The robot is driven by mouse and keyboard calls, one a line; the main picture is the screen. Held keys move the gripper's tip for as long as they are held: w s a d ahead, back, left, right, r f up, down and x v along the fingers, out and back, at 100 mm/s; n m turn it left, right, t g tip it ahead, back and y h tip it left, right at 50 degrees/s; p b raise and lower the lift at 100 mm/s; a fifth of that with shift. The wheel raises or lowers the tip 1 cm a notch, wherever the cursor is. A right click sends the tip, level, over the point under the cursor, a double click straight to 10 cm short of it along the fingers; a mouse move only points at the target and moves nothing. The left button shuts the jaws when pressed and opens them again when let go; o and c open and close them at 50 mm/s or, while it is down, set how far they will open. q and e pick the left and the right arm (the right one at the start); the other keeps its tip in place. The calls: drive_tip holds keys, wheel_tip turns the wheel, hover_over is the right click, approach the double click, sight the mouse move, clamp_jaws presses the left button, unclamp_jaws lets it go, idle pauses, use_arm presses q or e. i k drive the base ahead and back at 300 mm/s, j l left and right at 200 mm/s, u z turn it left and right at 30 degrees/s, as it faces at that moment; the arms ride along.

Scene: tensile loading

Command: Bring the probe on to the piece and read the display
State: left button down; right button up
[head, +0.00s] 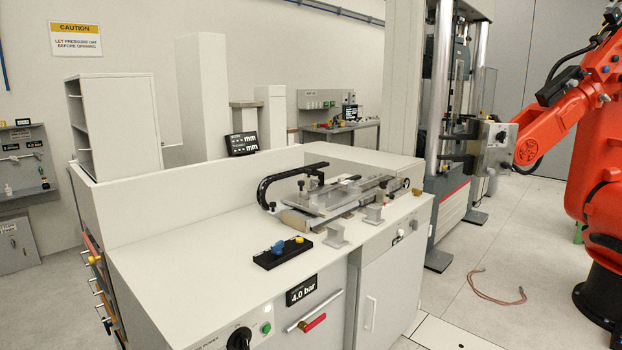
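The display (242,143) is a dark panel with two rows ending in "mm", behind the white bench. Its digits are too small to read. A metal measuring fixture (335,200) lies on the bench top, with dark knobs and a curved black cable guide (280,182) at its left end. I cannot tell which part of it is the probe, nor whether it touches a piece. A flat metal part lies along the fixture, possibly the piece. Neither of my grippers is in view.
A black block (283,254) with blue and yellow knobs sits on the bench (200,267) near its front edge. The front panel shows "4.0 bar" (302,291). An orange robot arm (590,100) stands right, by a testing machine (450,130). A hose (500,292) lies on the floor.

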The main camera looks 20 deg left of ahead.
sight(310, 181)
drive_tip(key=i+l+u, duration=0.15)
drive_tip(key=u, duration=0.35)
drive_tip(key=i+l+u, duration=0.2)
drive_tip(key=u, duration=0.3)
